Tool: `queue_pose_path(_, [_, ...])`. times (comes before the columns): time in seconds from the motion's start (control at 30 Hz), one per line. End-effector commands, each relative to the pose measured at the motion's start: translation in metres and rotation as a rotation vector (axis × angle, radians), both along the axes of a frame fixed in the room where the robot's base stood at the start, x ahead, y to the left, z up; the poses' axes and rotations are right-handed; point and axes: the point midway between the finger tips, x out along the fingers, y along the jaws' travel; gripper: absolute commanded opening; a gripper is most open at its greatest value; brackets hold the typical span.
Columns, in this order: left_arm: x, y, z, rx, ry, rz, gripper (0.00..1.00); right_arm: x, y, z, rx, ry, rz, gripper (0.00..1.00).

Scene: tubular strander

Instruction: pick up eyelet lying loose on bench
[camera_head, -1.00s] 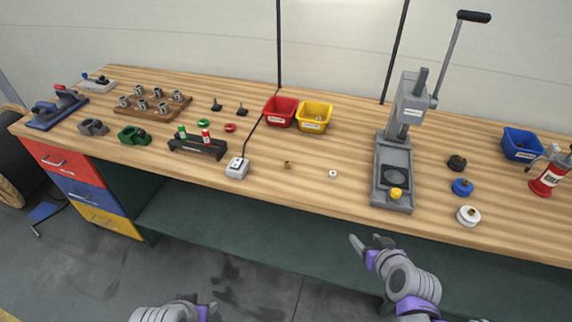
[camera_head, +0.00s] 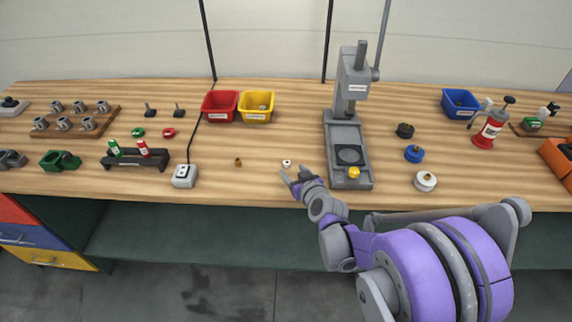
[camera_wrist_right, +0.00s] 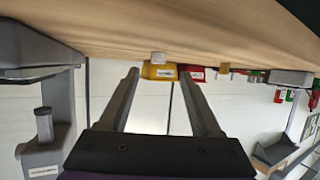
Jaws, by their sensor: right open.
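A small white ring-like piece (camera_head: 287,163), which looks like the eyelet, lies loose near the bench's front edge. It also shows in the upside-down right wrist view (camera_wrist_right: 158,57), roughly in line with the gap between the fingers. A small brass-coloured piece (camera_head: 238,162) lies to its left; it shows in the wrist view too (camera_wrist_right: 223,67). My right gripper (camera_head: 293,176) is open and empty at the bench's front edge, close to the white piece and not around it. My left gripper is out of view.
The wooden bench (camera_head: 230,182) is clear around the small pieces. A grey press (camera_head: 347,135) stands just right of my right gripper. A white switch box (camera_head: 185,176) sits to the left. Red (camera_head: 219,120) and yellow bins (camera_head: 257,121) stand behind.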

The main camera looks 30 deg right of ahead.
Motion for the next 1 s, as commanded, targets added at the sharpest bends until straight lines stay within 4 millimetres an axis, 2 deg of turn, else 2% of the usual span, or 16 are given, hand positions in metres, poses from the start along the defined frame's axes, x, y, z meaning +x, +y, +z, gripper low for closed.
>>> queue_pose_path(0.33, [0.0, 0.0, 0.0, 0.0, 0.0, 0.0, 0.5, 0.04, -0.01, -0.018, 0.0, 0.0, 0.001, 0.65])
queue_pose_path(0.67, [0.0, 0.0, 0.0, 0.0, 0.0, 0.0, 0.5, 0.045, -0.01, -0.02, 0.0, 0.0, 0.001, 0.63])
queue_pose_path(1.0, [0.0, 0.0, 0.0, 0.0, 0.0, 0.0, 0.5, 0.045, -0.01, -0.02, 0.0, 0.0, 0.0, 0.02])
